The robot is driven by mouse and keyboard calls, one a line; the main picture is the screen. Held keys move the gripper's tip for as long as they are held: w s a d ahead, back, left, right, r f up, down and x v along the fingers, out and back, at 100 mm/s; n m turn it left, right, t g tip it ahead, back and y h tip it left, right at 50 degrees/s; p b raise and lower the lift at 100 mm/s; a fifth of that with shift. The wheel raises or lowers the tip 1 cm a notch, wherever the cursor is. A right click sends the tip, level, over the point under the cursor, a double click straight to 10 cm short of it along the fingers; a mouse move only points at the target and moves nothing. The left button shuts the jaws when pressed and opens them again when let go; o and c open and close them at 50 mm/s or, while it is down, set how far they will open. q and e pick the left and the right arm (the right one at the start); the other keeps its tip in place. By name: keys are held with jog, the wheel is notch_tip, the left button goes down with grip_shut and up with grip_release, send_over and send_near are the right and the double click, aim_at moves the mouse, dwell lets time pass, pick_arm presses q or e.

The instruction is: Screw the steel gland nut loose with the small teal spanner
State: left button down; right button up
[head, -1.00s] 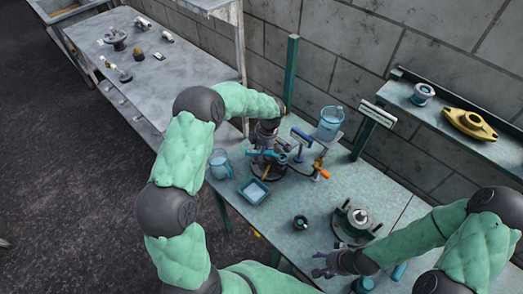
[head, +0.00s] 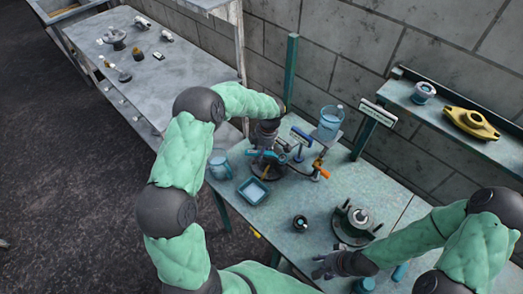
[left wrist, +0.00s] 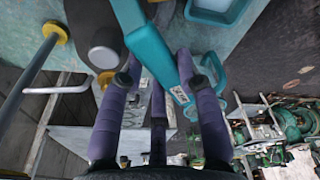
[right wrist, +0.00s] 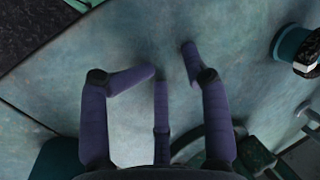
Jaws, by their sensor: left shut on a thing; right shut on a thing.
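My left gripper (head: 268,146) is over a dark pump assembly (head: 262,171) on the green bench. It is shut on the small teal spanner (left wrist: 150,45), whose bar runs between the fingers in the left wrist view. The spanner also shows as a teal strip (head: 281,158) in the head view. The steel gland nut cannot be made out; the gripper and spanner cover that area. My right gripper (head: 322,265) is low over the bench front. In the right wrist view its fingers (right wrist: 169,60) are bent and apart, with no object visible between them.
A clamp with an orange handle (head: 321,170) stands right of the pump. Another fixture (head: 357,222) stands to the right. Bare bench lies between.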

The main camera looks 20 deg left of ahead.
pick_arm(q)
jog(key=shift+a+f+b, duration=0.1)
jog(key=shift+f+b, duration=0.05)
jog(key=shift+b, duration=0.15)
pick_arm(e)
jog(key=shift+w+f, duration=0.1)
jog(key=shift+f, duration=0.25)
pick_arm(q)
jog(key=shift+s+f, duration=0.1)
jog(key=shift+s, duration=0.05)
pick_arm(e)
jog(key=shift+f, duration=0.15)
dwell(0.5)
